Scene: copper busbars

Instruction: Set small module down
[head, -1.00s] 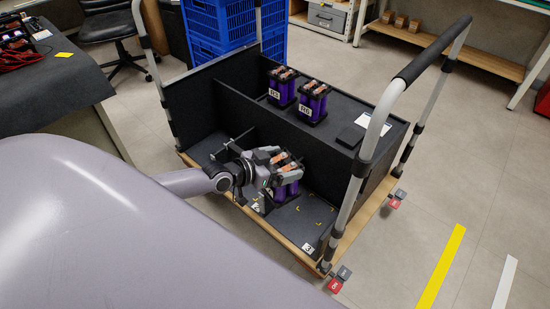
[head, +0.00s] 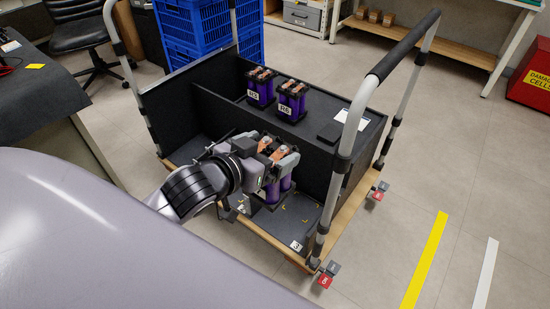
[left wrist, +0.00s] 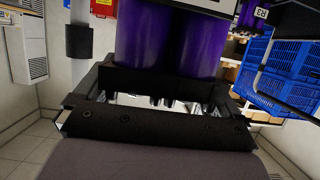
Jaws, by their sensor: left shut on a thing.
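My left gripper (head: 272,150) is shut on the small module (head: 279,188), which has purple cells, copper strips on top and a black base. The module is upright over the cart's front lower deck (head: 304,211), close to yellow corner marks and a label "3". I cannot tell whether its base touches the deck. In the left wrist view the module's purple cells (left wrist: 170,42) and black base frame fill the upper middle. The gripper covers part of its top. My right gripper is out of view.
Two similar modules, R5 (head: 261,88) and R6 (head: 292,101), stand on the cart's raised rear shelf. A black divider wall (head: 240,112) rises behind the held module. Cart handle posts (head: 335,180) stand to the right. Blue crates (head: 205,35) are behind.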

